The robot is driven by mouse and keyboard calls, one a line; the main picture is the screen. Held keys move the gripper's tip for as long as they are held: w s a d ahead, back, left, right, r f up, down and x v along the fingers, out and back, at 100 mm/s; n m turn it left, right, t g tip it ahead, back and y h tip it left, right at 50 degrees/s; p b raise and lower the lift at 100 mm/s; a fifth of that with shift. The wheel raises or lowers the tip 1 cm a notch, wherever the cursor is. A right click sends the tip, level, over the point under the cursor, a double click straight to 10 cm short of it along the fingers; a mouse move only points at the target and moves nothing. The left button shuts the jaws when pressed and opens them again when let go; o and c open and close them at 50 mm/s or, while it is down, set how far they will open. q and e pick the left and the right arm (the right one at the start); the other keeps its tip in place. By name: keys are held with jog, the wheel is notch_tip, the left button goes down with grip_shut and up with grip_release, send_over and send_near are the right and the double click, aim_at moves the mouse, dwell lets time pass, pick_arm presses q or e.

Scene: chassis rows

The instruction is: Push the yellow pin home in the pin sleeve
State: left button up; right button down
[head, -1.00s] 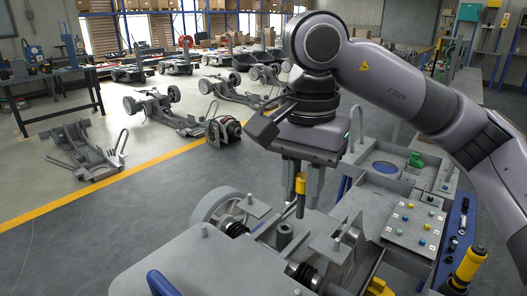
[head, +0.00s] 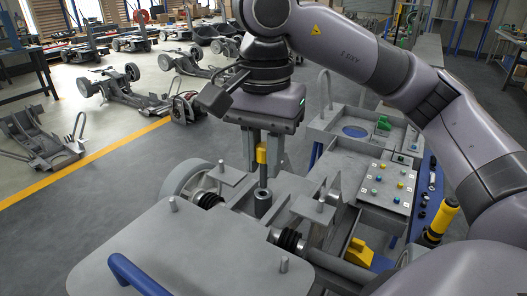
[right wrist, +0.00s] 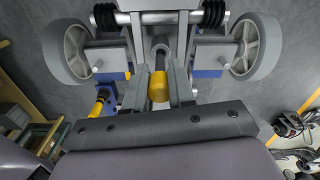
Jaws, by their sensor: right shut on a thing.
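The yellow pin (head: 262,153) has a yellow head and a dark shaft that points down. My right gripper (head: 263,161) is shut on its yellow head and holds it upright. The pin sleeve (head: 263,204) is a short grey upright tube on the chassis, right below the pin. The shaft's lower end is at the sleeve's mouth; I cannot tell whether it has entered. In the right wrist view the yellow head (right wrist: 158,88) sits between the two fingers (right wrist: 160,94), with the shaft running toward the sleeve. My left gripper is not in view.
Grey posts and brackets (head: 318,213) stand right of the sleeve, with a wheel (head: 184,180) to the left. A grey plate with a blue handle (head: 138,275) lies in front. A button panel (head: 388,187) and a yellow-handled tool (head: 441,218) are at the right.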

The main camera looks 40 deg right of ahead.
aim_at(264, 145)
jog(key=shift+f+b, duration=1)
jog(key=shift+f, duration=0.05)
dwell(1.1)
jog(key=shift+f+b, duration=0.85)
jog(key=shift+f, duration=0.15)
jog(key=c, duration=0.9)
grip_release()
jog(key=shift+r+p, duration=1.1)
jog(key=shift+r, duration=2.5)
